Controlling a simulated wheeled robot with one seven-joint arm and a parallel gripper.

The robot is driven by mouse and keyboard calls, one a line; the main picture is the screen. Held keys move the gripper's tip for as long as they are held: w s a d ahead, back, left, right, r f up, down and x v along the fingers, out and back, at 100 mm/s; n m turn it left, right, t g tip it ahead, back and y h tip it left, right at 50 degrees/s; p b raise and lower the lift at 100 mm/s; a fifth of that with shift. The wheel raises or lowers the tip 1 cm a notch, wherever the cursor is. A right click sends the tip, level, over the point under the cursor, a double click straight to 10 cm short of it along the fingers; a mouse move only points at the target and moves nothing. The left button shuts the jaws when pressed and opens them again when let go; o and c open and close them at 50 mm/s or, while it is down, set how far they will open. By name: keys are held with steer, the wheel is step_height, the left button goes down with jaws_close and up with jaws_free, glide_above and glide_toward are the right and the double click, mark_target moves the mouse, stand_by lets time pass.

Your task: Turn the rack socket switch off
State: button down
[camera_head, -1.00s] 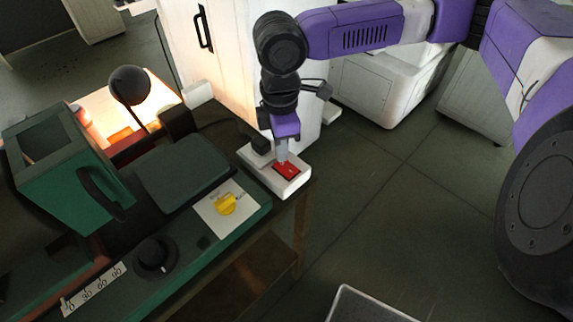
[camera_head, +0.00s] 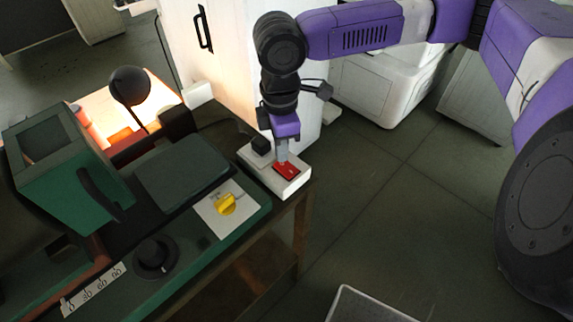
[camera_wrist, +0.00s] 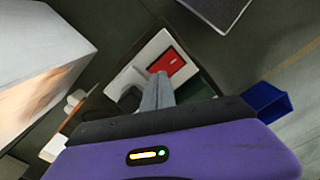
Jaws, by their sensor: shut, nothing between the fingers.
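The rack socket is a white block (camera_head: 297,187) at the right end of the bench, with a black plug (camera_head: 261,146) in its far left part. Its red rocker switch (camera_head: 287,169) is on the near right part and also shows in the wrist view (camera_wrist: 168,64). My gripper (camera_head: 282,156) is shut and empty, pointing down. Its fingertips (camera_wrist: 157,80) are at the far left edge of the red switch. I cannot tell whether they touch it.
A yellow knob (camera_head: 225,204) on a white plate and a black dial (camera_head: 155,257) are on the green machine. A dark flat lid (camera_head: 180,172) lies left of the socket. A white cabinet (camera_head: 225,60) stands behind.

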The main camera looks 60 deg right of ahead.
steer(key=shift+f+b, duration=0.55)
steer(key=shift+f, duration=0.4)
stand_by(1.0)
steer(key=shift+r, duration=0.15)
steer(key=shift+r+p, duration=3.2)
steer(key=shift+r, duration=0.2)
